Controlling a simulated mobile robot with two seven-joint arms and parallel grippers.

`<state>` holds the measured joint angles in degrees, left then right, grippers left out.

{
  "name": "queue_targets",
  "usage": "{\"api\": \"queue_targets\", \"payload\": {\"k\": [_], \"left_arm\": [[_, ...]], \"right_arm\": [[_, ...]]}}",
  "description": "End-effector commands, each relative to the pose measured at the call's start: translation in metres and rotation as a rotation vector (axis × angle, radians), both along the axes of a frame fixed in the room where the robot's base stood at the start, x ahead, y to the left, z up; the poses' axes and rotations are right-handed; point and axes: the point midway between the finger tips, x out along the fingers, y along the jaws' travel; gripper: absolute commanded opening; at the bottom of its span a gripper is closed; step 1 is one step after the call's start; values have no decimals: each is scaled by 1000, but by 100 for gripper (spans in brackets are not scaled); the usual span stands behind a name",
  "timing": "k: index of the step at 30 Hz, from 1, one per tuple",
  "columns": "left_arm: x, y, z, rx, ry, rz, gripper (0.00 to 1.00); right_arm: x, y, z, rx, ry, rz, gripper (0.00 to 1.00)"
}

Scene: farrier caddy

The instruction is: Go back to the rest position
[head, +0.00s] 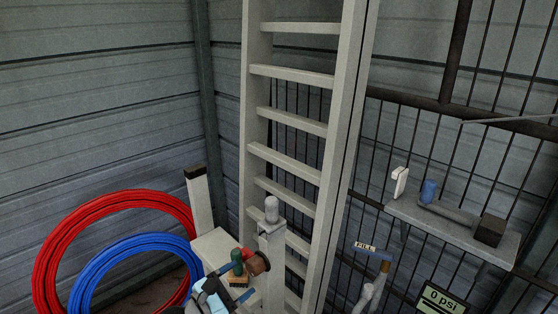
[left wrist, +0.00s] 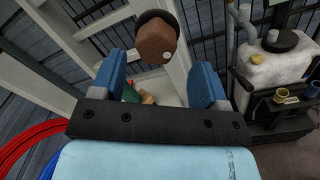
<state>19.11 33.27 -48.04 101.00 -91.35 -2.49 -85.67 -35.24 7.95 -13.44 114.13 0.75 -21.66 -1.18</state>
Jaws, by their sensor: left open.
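My left gripper (head: 234,262) is low in the middle of the head view, over a pale caddy or stand (head: 214,246). In the left wrist view its two blue fingers (left wrist: 158,68) stand wide apart with nothing gripped between them. A brown rounded object with a dark rim (left wrist: 157,40) is just beyond the fingertips; it also shows in the head view (head: 259,264). A green object (head: 237,259) and a tan block (head: 238,280) are close by the fingers, partly hidden. I cannot tell whether a finger touches any of these. My right gripper is not in view.
A pale ladder-like frame (head: 293,74) stands behind the gripper. Red (head: 62,229) and blue (head: 97,254) hose coils are at left. A shelf (head: 412,212) with small items is at right. A white tank (left wrist: 270,68) shows in the wrist view.

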Motion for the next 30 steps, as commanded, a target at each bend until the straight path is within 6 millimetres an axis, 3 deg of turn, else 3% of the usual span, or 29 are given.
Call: {"api": "queue_targets", "payload": {"k": [8, 15, 21, 22, 27, 30], "left_arm": [[-55, 3, -18, -885, 704, 168, 68], [-116, 32, -57, -1811, 1281, 402, 68], [-186, 61, -93, -2622, 1561, 621, 68], [-197, 65, -98, 2595, -1498, -617, 68], [-242, 79, -115, 2297, -1129, -542, 68], [-255, 82, -119, 2211, -1028, -515, 68]], "right_arm": [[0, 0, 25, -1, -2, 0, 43], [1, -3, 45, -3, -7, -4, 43], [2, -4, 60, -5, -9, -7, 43], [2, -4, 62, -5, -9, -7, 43], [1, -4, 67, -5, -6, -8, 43], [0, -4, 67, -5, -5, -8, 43]]}}
